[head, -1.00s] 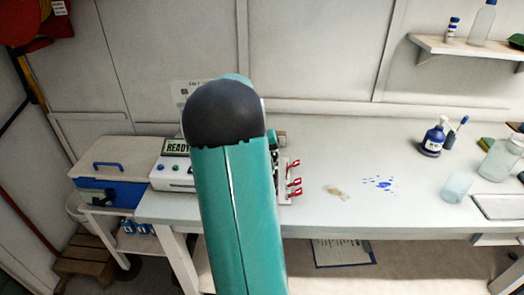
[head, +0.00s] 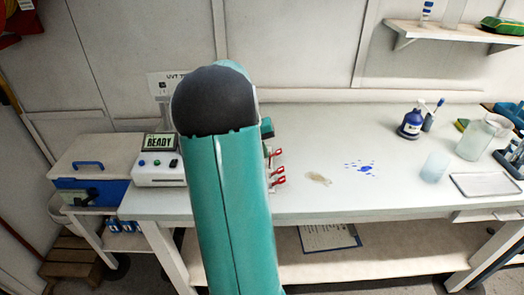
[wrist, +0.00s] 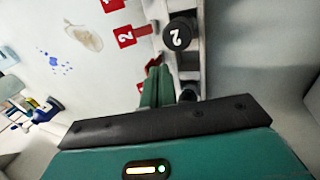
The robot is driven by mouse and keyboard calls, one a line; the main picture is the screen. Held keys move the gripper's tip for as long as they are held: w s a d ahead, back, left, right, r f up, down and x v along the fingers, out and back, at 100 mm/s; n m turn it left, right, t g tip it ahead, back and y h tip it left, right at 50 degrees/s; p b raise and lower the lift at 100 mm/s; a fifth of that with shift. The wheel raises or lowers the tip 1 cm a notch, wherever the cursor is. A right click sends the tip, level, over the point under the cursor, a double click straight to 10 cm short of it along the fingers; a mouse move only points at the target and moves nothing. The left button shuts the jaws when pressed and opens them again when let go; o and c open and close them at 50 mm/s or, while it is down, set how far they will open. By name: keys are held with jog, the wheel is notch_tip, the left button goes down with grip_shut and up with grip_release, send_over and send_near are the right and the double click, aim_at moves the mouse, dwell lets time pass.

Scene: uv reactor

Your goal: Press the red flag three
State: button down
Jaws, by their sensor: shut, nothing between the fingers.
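Three red flags stand in a row at the right side of a device on the bench: far (head: 277,153), middle (head: 279,170) and near (head: 279,181) in the head view. In the wrist view one red flag (wrist: 124,37) is marked 2, another (wrist: 112,4) is cut by the top edge, and a third red patch (wrist: 142,87) shows beside my fingers, its number unreadable. A black round knob (wrist: 177,37) is also marked 2. My gripper (wrist: 157,75) is shut and empty, close beside the third red patch; contact cannot be told. In the head view my arm hides the gripper.
A white control box (head: 158,172) with a READY display stands left of my arm. A blue-and-white cooler (head: 95,175) is further left. A tan stain (head: 318,178) and blue spots (head: 362,168) mark the bench. Bottles and a tray (head: 485,185) are at right.

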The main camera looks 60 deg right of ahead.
jog(key=shift+s+d+t, duration=0.1)
jog(key=shift+s+t, duration=0.1)
jog(key=shift+t, duration=0.2)
jog(key=shift+s+d+r+t+y, duration=0.15)
jog(key=shift+s+d+t+y, duration=0.1)
jog(key=shift+s+t+y, duration=0.3)
jog(key=shift+s+d+t+y, duration=0.4)
jog(key=shift+s+t+y, duration=0.25)
jog(key=shift+t, duration=0.5)
jog(key=s+t+y, duration=0.1)
jog(key=t, duration=0.1)
jog(key=s+d+f+t, duration=0.1)
jog(key=shift+s+t+y, duration=0.1)
jog(key=shift+t+y, duration=0.3)
jog(key=shift+r, duration=0.1)
jog(key=shift+w+a+f, duration=0.15)
jog(key=shift+w+a, duration=0.05)
jog(key=shift+w, duration=0.2)
jog(key=shift+w+a+f, duration=0.15)
jog(key=shift+w, duration=0.2)
